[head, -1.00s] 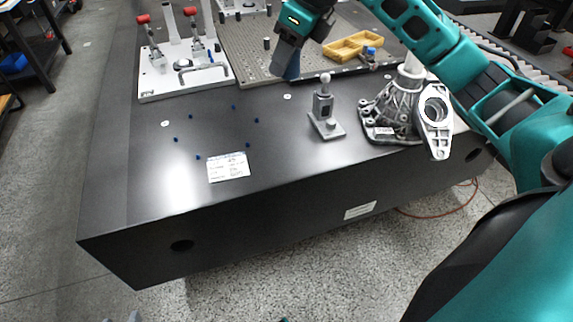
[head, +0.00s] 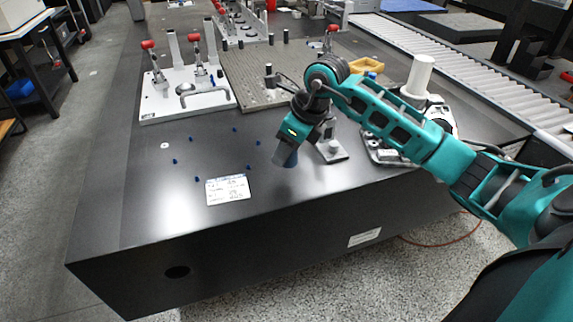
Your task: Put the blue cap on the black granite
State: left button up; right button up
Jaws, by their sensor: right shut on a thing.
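My right gripper (head: 284,160) is shut and points down over the black granite (head: 120,215), right of the white label card. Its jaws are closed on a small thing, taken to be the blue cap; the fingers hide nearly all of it. I cannot tell whether it touches the granite. Several small dark blue pieces stand on the granite to the left, one of them (head: 235,129) at the back of a loose ring. My left gripper is out of view.
A white label card (head: 228,189) lies at the front. A grey metal stand (head: 333,151) is just right of my gripper. A casting (head: 385,152), partly behind my arm, stands further right. A perforated plate (head: 250,85), a white clamp fixture (head: 160,105) and a yellow tray (head: 367,65) lie behind.

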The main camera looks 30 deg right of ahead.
aim_at(281, 174)
jog(key=shift+f+b, duration=0.4)
jog(key=shift+f, duration=1.6)
jog(key=shift+f, duration=0.1)
jog(key=shift+f, duration=0.15)
jog(key=o, duration=1)
jog(key=shift+r, duration=0.3)
jog(key=p+v, duration=0.2)
jog(key=v, duration=1)
jog(key=shift+w, duration=0.1)
